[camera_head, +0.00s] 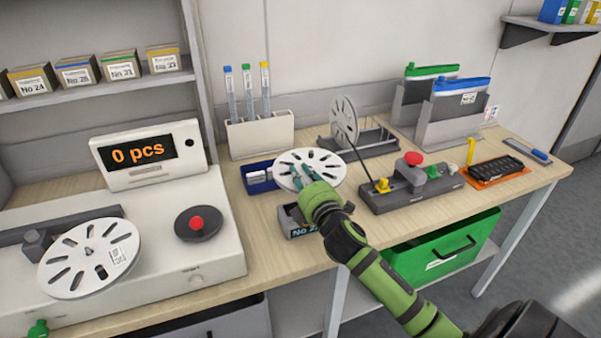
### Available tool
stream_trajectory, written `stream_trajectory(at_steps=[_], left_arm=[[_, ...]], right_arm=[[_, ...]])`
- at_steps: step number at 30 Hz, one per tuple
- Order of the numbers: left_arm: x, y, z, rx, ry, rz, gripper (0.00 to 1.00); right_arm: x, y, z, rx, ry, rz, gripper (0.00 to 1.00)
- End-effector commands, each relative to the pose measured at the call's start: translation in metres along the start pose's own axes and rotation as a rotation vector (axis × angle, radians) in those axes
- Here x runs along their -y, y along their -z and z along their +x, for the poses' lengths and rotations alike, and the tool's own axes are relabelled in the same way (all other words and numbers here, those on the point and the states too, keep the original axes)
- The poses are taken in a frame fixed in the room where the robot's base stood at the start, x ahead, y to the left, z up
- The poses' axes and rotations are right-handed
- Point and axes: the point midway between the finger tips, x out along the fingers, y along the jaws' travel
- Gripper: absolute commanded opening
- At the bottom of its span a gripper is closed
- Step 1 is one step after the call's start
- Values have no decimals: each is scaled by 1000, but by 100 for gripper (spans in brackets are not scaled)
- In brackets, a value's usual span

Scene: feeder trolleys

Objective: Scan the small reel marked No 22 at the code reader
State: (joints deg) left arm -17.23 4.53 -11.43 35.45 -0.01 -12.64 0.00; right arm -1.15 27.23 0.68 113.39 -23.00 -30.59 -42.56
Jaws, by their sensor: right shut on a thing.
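My right gripper (301,179) comes in from the lower right and is shut on a white slotted reel (318,158). The reel is about level, above the wooden bench, and no number on it can be read. A small grey box (290,221) with a partly covered "No 2…" label sits just below, partly behind my gripper. I cannot tell for sure which device is the code reader. A dark grey unit with a red button (412,159) and a yellow knob stands right of the reel. My left gripper is not in view.
At left, a white counter shows "0 pcs" (138,153), with another white reel (75,272) on it. An upright reel (344,118) stands in a rack behind. A blue tray (258,180), tube holder (261,138) and orange tray (490,180) are nearby. A green bin (420,262) is below.

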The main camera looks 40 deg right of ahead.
Motion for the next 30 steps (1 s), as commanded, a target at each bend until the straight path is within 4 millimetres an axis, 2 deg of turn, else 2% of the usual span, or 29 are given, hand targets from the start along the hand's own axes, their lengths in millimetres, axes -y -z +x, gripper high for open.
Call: stream_trajectory(at_steps=[1,3,15,26,30], left_arm=[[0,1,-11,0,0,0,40],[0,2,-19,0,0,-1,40],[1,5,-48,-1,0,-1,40],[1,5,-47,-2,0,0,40],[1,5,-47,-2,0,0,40]], right_arm=[[-9,0,-8,0,1,-1,0],[-14,0,-18,0,1,0,0],[-36,0,-67,0,0,2,0],[-36,0,-71,0,-1,1,0],[-27,17,-84,-29,9,-3,0]])
